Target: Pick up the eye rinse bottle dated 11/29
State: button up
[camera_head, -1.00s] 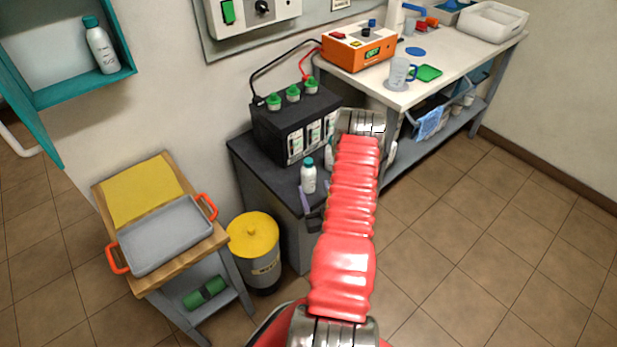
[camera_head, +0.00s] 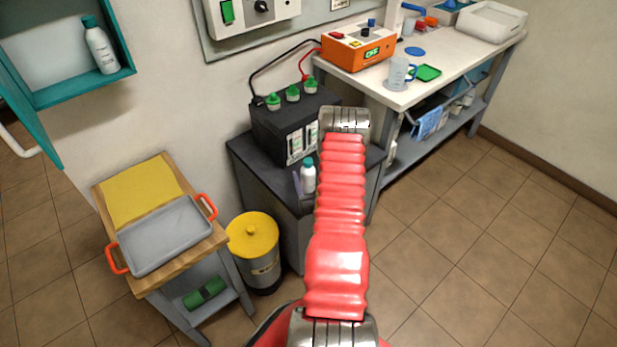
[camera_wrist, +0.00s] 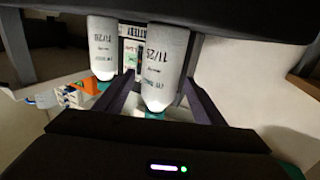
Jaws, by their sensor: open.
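In the wrist view, two white bottles with dark print hang upside down in the picture. The right bottle (camera_wrist: 163,65) appears to read 11/29 and has a teal cap. The left bottle (camera_wrist: 102,48) appears to read 11/28. My gripper (camera_wrist: 159,80) is open, its two dark purple fingers on either side of the right bottle, with no clear grip on it. In the head view, a white bottle with a teal cap (camera_head: 308,179) stands on the dark cabinet, with a purple finger close on its left. My arm hides most of the gripper and any second bottle there.
A black battery (camera_head: 275,135) with green caps stands behind the bottle on the dark cabinet (camera_head: 250,160). Another white bottle (camera_head: 101,48) stands in the teal wall cabinet (camera_head: 85,92). A yellow-lidded bin (camera_head: 252,236) and a wooden trolley (camera_head: 205,245) are at left.

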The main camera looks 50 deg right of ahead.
aim_at(308, 160)
jog(key=shift+x, duration=0.8)
jog(key=shift+c, duration=0.4)
jog(key=c, duration=1.3)
jog(key=shift+o, duration=0.2)
jog(key=shift+r, duration=0.1)
jog(key=shift+r, duration=4.95)
